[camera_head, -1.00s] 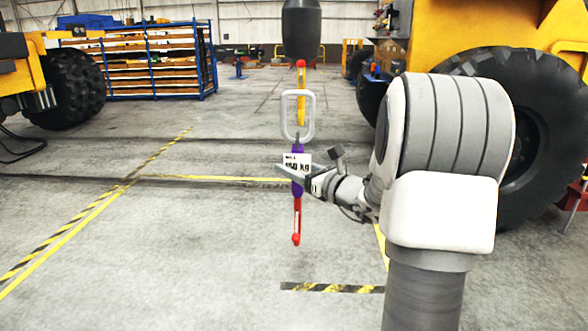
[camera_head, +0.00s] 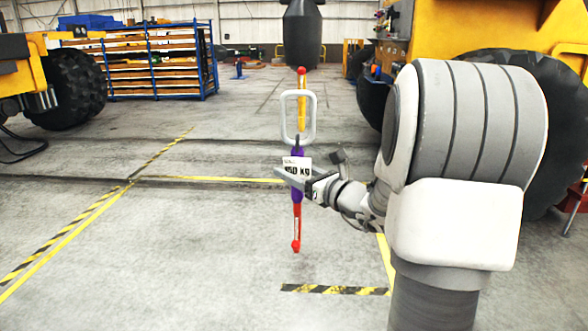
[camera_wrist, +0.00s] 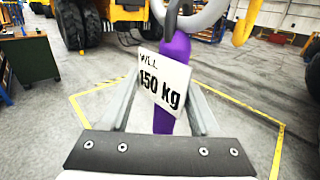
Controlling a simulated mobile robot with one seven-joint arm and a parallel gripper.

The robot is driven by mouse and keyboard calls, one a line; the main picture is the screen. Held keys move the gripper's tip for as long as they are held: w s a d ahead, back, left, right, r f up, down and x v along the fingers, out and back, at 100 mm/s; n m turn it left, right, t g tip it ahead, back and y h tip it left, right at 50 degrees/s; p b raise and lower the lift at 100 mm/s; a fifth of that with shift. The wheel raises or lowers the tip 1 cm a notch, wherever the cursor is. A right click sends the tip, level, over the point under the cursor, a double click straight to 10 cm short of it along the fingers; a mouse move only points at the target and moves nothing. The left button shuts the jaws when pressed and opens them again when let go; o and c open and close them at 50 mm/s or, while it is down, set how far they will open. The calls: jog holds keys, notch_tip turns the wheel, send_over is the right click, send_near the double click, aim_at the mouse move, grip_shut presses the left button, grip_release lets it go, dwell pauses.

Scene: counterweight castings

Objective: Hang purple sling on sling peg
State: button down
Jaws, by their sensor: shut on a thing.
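The purple sling (camera_head: 297,152) hangs upright in my gripper (camera_head: 296,175), which is shut on it. In the wrist view, the purple strap (camera_wrist: 174,55) runs down between the fingers of my gripper (camera_wrist: 162,90). A white tag (camera_wrist: 163,80) reading "WLL 150 kg" covers part of the grip. A grey oval link (camera_head: 298,118) is at the sling's top. A yellow bar with a red tip (camera_head: 302,90) shows at the link's opening and above it; I cannot tell whether they touch. A red piece (camera_head: 297,225) shows below my gripper. I cannot clearly identify the sling peg.
A dark, rounded hanging body (camera_head: 303,35) is at the top middle. A yellow vehicle with a big tyre (camera_head: 555,130) stands at the right, behind my arm. A blue rack (camera_head: 150,65) stands at the back left. The striped floor ahead is mostly clear.

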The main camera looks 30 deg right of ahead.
jog(key=s+a, duration=0.6)
jog(key=s, duration=0.4)
jog(key=shift+r+b, duration=0.2)
jog(key=shift+b, duration=0.2)
dwell(1.0)
dwell(0.4)
